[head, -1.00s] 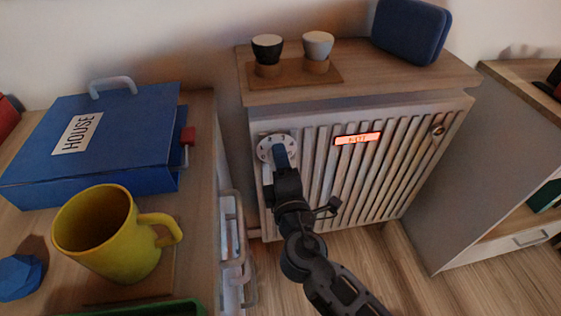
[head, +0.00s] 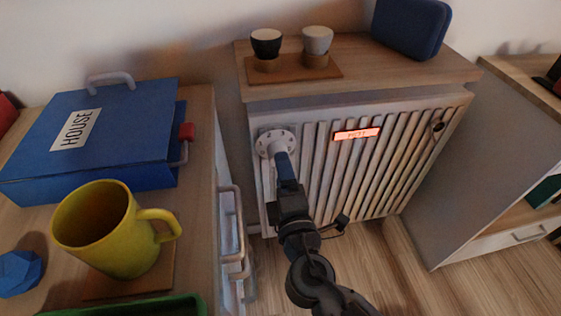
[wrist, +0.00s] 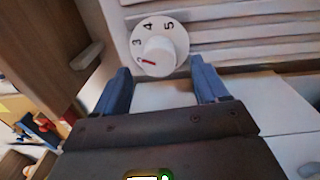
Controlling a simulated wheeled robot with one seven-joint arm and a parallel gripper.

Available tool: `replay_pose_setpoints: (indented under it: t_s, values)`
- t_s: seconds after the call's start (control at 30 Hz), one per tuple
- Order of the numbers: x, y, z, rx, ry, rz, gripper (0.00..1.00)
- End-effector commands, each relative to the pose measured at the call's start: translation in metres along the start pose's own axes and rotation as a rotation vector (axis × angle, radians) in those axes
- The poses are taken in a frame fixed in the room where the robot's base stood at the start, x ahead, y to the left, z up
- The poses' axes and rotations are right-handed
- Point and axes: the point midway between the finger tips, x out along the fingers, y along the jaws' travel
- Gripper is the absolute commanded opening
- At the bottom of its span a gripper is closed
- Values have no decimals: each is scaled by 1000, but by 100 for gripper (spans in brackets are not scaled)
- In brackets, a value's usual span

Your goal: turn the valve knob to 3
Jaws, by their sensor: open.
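The valve knob (head: 274,143) is a round white dial at the upper left of the white radiator. In the wrist view the knob (wrist: 159,54) shows the digits 3, 4 and 5 around its rim. A short red mark on its raised centre points left, to a blurred digit below the 3, perhaps a 2. My gripper (wrist: 160,66) is open, its two blue fingers apart on either side of the knob's lower part, with no clear contact. In the head view my gripper (head: 284,162) is just below the dial, and its fingers overlap each other.
A lit orange display (head: 356,134) on the radiator is too blurred to read. Two cups stand on a board on the shelf (head: 390,70) above. At left, a drawer unit with handles (head: 232,222) stands close, bearing a yellow mug (head: 105,232) and a blue box (head: 130,135).

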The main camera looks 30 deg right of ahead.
Motion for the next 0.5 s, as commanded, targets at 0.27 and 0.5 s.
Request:
replay_pose_setpoints:
  t_s: [0.27, 0.5]
  values:
    - [-30, 0, 0, -1, 1, 0, 73]
    - [-31, 0, 0, 0, 0, 1, 73]
